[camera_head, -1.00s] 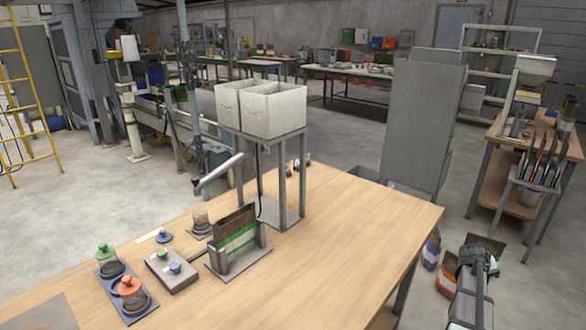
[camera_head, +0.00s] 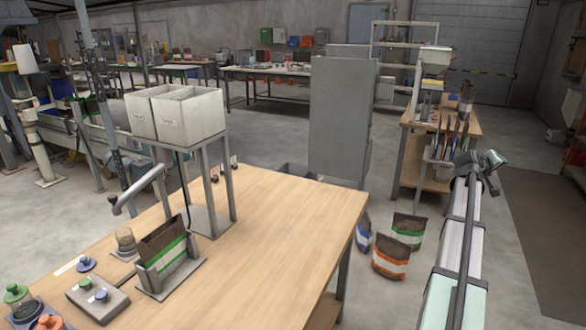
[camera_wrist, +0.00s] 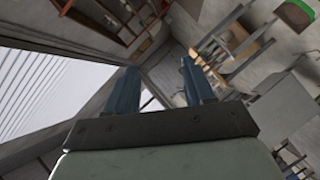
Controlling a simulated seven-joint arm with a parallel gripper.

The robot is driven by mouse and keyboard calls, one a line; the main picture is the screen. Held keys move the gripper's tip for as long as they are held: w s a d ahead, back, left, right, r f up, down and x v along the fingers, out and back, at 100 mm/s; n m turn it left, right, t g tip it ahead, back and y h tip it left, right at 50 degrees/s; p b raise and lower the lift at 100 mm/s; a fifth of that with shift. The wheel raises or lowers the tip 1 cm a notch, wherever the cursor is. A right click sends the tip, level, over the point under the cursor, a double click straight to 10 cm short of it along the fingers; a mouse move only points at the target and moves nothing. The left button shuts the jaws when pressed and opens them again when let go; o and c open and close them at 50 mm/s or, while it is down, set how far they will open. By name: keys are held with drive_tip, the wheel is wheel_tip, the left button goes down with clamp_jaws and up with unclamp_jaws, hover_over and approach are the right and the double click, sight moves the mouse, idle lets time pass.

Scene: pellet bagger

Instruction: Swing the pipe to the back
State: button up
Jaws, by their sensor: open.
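The pipe (camera_head: 138,190) is a grey angled tube below the white hopper bins (camera_head: 175,112). Its bent outlet end points front-left, above a small glass jar (camera_head: 125,240) on the wooden bench. My gripper is out to the right over the floor, far from the pipe and touching nothing. Its two blue fingers stand apart and empty in the wrist view (camera_wrist: 162,88); the pipe cannot be made out there. In the head view the fingers are too small to tell clearly.
A brown bag with a green stripe (camera_head: 163,250) stands in a holder beside the pipe. A control box (camera_head: 98,298) and lidded jars (camera_head: 18,302) sit at the front left. The bench's right half (camera_head: 280,235) is clear. Filled bags (camera_head: 391,262) lie on the floor beyond its edge.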

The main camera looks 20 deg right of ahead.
drive_tip(key=w+a+r+n+t, duration=0.2)
drive_tip(key=w+a+r+n, duration=0.15)
drive_tip(key=w+a, duration=0.6)
drive_tip(key=w+a+r+n+t, duration=0.2)
drive_tip(key=w+a+r, duration=0.4)
drive_tip(key=a, duration=0.7)
drive_tip(key=w+a+r+n+t+y, duration=0.25)
drive_tip(key=w+a, duration=0.25)
drive_tip(key=a, duration=0.8)
drive_tip(key=w+a+r+n+t+y, duration=0.1)
drive_tip(key=w+a+r+n, duration=0.2)
drive_tip(key=a, duration=1)
drive_tip(key=s+a+r+n+t+y, duration=0.1)
drive_tip(key=s+a+r+n+y, duration=0.15)
drive_tip(key=a, duration=1.15)
drive_tip(key=s+a+r+n+t+y, duration=0.1)
drive_tip(key=a+r+n, duration=0.2)
drive_tip(key=a, duration=1)
drive_tip(key=s+a+r+n+t+y, duration=0.1)
drive_tip(key=s+a+r+n+y, duration=0.15)
drive_tip(key=a, duration=1.15)
drive_tip(key=n+g+y, duration=0.3)
drive_tip(key=g+y, duration=0.2)
drive_tip(key=g, duration=0.9)
approach(113, 196)
drive_tip(key=shift+t, duration=0.25)
wheel_tip(113, 196, down, 9)
drive_tip(key=shift+a+r, duration=0.1)
drive_tip(key=shift+r, duration=0.05)
